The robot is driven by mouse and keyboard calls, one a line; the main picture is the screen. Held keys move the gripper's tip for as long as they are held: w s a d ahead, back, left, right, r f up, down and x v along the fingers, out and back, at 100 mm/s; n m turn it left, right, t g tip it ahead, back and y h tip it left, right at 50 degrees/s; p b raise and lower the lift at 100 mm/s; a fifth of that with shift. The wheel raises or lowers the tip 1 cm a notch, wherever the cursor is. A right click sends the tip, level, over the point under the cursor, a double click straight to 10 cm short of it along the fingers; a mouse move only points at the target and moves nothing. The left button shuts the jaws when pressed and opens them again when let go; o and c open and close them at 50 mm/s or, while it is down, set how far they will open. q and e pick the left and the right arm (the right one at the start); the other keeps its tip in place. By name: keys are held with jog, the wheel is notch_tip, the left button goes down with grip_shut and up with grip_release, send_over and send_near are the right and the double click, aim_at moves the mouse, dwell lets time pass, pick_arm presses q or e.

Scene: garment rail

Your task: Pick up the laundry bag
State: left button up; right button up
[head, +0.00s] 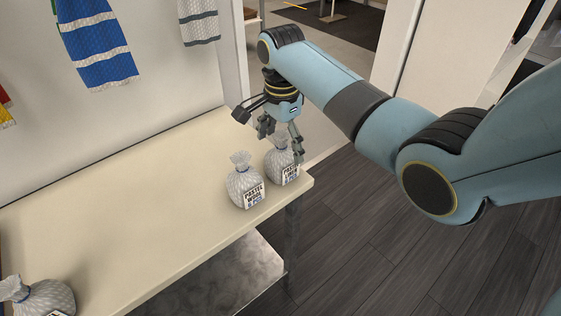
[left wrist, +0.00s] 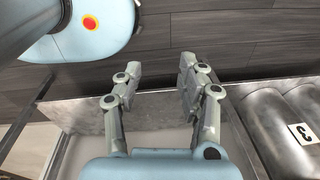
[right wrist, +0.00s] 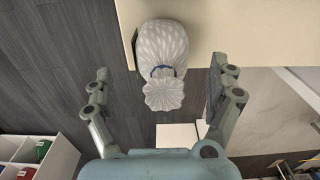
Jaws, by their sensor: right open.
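Two grey-white patterned bags with gathered tops and white printed labels stand at the table's right corner in the head view. The nearer one is the left bag (head: 244,186); the other is the corner bag (head: 283,166). My right gripper (head: 280,140) is over the corner bag, fingers open and pointing down at its top. In the right wrist view a bag (right wrist: 162,50) with a blue tie lies between the spread fingers (right wrist: 160,78), clear of both. A third such bag (head: 40,298) is cut off at lower left. My left gripper (left wrist: 160,68) is open and empty.
The cream table (head: 130,210) is bare between the bags. A metal lower shelf (head: 225,275) sits beneath it. Striped towels (head: 98,45) hang at the wall behind. Dark plank floor (head: 350,240) lies right of the table. A white cubby (right wrist: 40,155) shows in the right wrist view.

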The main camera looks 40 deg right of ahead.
aim_at(282, 158)
jog(key=shift+w+f, duration=0.1)
jog(key=shift+f, duration=0.3)
notch_tip(282, 158, down, 4)
jog(key=shift+d+r, duration=0.1)
jog(key=shift+w+f, duration=0.1)
jog(key=shift+f, duration=0.4)
jog(key=c, duration=0.7)
pick_arm(q)
jog(key=shift+w+f, duration=0.1)
jog(key=shift+w, duration=0.35)
pick_arm(e)
jog(key=c, duration=0.7)
